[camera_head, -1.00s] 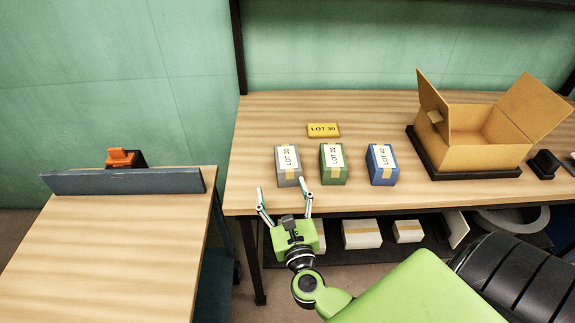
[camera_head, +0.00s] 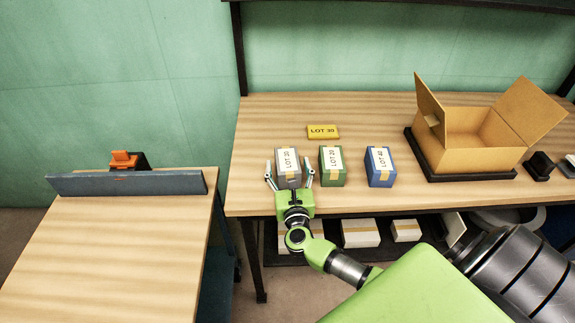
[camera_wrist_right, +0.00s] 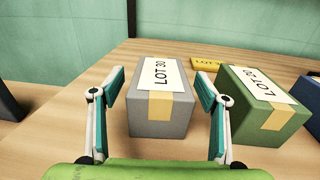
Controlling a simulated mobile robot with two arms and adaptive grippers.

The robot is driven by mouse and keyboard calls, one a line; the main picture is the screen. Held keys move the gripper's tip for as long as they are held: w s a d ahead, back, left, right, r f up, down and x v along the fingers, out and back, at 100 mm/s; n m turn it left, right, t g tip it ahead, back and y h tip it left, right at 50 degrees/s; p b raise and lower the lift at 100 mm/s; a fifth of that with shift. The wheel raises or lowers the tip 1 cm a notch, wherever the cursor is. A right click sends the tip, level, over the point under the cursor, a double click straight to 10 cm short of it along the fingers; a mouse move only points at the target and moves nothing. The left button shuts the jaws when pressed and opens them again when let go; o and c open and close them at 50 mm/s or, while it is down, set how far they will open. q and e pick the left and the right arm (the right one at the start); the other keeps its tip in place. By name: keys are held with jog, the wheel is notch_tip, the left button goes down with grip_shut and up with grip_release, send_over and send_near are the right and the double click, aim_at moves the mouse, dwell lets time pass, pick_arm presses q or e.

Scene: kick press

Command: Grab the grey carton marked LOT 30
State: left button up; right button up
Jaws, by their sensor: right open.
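The grey carton (camera_head: 289,181) marked LOT 30 stands on the wooden table near its front edge, at the left of a row of three cartons. It also shows in the right wrist view (camera_wrist_right: 158,118), with a white label and a tan tape strip. My right gripper (camera_head: 290,175) is open, with one finger on each side of the grey carton. In the wrist view the right gripper (camera_wrist_right: 162,95) shows gaps between both fingers and the carton's sides. My left gripper is not in view.
A green carton (camera_head: 333,176) marked LOT 20 stands close to the right finger, then a blue carton (camera_head: 380,177). A yellow LOT 30 sign (camera_head: 323,132) lies behind. An open cardboard box (camera_head: 447,158) stands on a black tray at right. Another table (camera_head: 110,250) is at left.

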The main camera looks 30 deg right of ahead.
aim_at(287, 158)
jog(key=shift+x, duration=1.55)
jog(key=shift+s, duration=0.1)
jog(key=shift+c, duration=0.4)
jog(key=c, duration=1.4)
jog(key=shift+o, duration=0.2)
jog(key=shift+r, duration=0.1)
jog(key=shift+r, duration=0.25)
notch_tip(287, 158, up, 2)
jog(key=shift+r, duration=0.2)
jog(key=s+r, duration=0.2)
jog(key=s+a+r+p, duration=0.1)
jog(key=s+r, duration=0.1)
jog(key=r, duration=0.1)
jog(key=shift+a, duration=0.15)
jog(key=s+a+r, duration=0.1)
jog(key=s+r, duration=0.1)
jog(key=s, duration=0.2)
jog(key=s+a+r+b, duration=0.1)
jog(key=s+r, duration=0.2)
jog(key=s, duration=0.2)
jog(key=shift+s+a, duration=0.2)
jog(key=shift+a, duration=0.15)
